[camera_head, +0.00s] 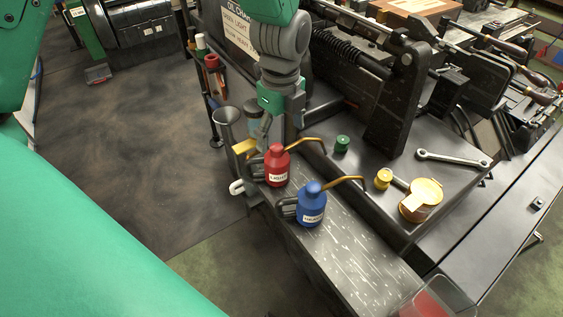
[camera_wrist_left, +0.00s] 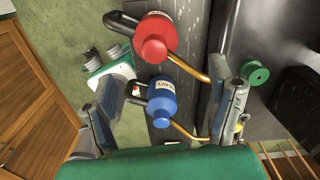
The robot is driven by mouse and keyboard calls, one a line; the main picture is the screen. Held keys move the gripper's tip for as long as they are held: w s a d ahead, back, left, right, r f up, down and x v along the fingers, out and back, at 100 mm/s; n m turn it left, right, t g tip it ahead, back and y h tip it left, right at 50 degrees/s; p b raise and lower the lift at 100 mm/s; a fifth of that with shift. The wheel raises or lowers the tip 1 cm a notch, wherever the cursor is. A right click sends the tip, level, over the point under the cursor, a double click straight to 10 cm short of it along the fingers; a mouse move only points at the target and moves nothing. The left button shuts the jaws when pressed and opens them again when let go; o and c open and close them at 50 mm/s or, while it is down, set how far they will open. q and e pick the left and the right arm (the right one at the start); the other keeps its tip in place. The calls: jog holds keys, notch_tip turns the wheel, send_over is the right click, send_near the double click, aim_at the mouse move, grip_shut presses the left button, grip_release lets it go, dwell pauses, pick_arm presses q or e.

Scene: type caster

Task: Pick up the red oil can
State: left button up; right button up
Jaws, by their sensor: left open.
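The red oil can (camera_head: 277,166), labelled "LIGHT", stands upright on the dark metal ledge (camera_head: 345,240). It has a brass spout and a dark handle. In the left wrist view the red can (camera_wrist_left: 155,38) is near the top. My left gripper (camera_head: 275,142) is open and empty, pointing down just above and behind the red can in the head view. In the left wrist view its fingers (camera_wrist_left: 180,72) stand wide apart, with the blue can between them in the picture. My right gripper is not in view.
A blue oil can (camera_head: 311,206) stands close beside the red one; it also shows in the left wrist view (camera_wrist_left: 163,99). The ledge's front is clear.

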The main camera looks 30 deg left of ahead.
aim_at(276, 144)
pick_arm(q)
jog(key=f, duration=0.2)
jog(key=a+f, duration=0.1)
jog(key=f, duration=0.1)
jog(key=shift+a+f, duration=0.2)
jog(key=shift+a, duration=0.05)
notch_tip(276, 144, down, 4)
jog(key=shift+f+b, duration=0.2)
jog(key=shift+b, duration=0.15)
jog(key=shift+d+f, duration=0.2)
jog(key=shift+d, duration=0.25)
jog(key=shift+a, duration=0.25)
jog(key=c, duration=0.9)
jog(key=shift+a, duration=0.15)
jog(key=c, duration=0.5)
jog(key=shift+s+a, duration=0.1)
